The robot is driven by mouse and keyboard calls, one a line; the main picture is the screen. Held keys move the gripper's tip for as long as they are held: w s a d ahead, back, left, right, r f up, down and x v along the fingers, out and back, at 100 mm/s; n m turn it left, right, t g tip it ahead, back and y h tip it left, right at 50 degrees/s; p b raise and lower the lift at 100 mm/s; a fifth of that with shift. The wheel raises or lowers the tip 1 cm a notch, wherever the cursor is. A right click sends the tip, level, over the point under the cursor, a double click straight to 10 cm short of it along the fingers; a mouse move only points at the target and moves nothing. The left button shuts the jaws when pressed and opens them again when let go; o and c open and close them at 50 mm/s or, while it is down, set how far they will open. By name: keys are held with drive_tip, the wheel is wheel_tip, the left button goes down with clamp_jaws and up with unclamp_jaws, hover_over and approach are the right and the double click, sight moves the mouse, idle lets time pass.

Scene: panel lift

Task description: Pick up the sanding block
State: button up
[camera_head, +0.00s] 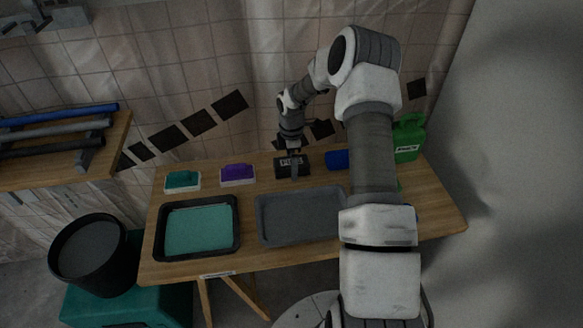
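A dark block (300,168) with a pale label lies at the back of the wooden table, right of the middle. My gripper (293,172) points down right at it, its fingertips in front of or on the block. The fingers are small and dark against it, so I cannot tell whether they touch it or are open. A purple-topped block (238,172) and a teal-topped block (182,179), both on pale bases, lie to the left. The labels are too small to read, so I cannot say for certain which is the sanding block.
The table (250,198) also bears a black tray (160,232) with a teal inside, a grey tray (300,215), a blue object (338,159) and a green jug (408,142). My arm hides part of the right side. A black bucket (90,255) stands at left.

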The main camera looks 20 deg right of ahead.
drive_tip(key=c, duration=1.3)
drive_tip(key=shift+r, duration=0.1)
drive_tip(key=shift+r, duration=0.6)
wheel_tip(320, 180, up, 3)
drive_tip(key=shift+r+p, duration=0.1)
drive_tip(key=shift+p, duration=0.35)
drive_tip(key=s+d+r, duration=0.2)
drive_tip(key=d, duration=0.1)
drive_tip(key=s+d+r+p, duration=0.1)
drive_tip(key=s+d+r, duration=0.1)
drive_tip(key=d, duration=0.1)
drive_tip(key=s+d+r, duration=0.2)
drive_tip(key=d, duration=0.2)
drive_tip(key=shift+s+r, duration=0.1)
drive_tip(key=shift+r, duration=0.15)
